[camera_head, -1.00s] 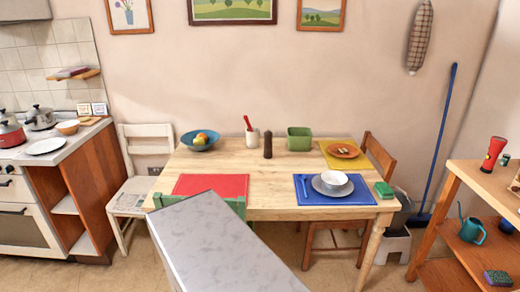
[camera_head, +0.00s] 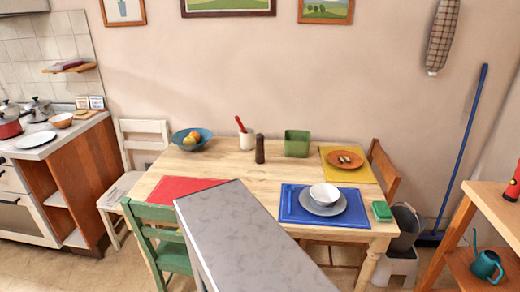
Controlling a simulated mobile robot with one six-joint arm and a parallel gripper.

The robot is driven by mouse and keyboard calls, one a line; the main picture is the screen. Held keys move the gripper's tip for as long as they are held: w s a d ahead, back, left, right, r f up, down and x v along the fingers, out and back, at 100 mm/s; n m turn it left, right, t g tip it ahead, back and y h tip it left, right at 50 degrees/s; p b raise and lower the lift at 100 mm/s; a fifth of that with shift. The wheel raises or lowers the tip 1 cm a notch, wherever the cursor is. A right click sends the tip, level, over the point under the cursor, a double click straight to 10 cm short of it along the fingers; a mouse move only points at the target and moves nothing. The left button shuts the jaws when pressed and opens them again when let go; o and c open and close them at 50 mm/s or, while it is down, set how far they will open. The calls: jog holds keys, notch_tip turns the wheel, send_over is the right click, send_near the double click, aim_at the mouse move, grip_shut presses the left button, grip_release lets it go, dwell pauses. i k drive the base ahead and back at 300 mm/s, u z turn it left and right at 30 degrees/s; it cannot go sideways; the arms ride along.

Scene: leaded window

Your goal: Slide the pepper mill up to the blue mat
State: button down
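The dark brown pepper mill (camera_head: 260,149) stands upright near the middle of the wooden table (camera_head: 225,163), towards its back. The blue mat (camera_head: 292,208) lies at the front right of the table, with a grey plate (camera_head: 338,207) and a white bowl (camera_head: 325,194) on it. The mill is apart from the mat, behind it and to its left. A grey speckled slab-like shape in the foreground hides part of the table's front edge and of the red mat (camera_head: 178,187). My gripper is not in view.
A white pot with a red-handled utensil (camera_head: 247,140) stands just left of the mill, a green container (camera_head: 297,143) to its right. Bare wood lies between mill and blue mat.

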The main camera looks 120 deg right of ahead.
aim_at(259, 155)
jog(key=z, duration=0.05)
jog(key=k, duration=2.1)
jog(key=z, duration=1.4)
jog(key=i, duration=1)
jog(key=u, duration=0.1)
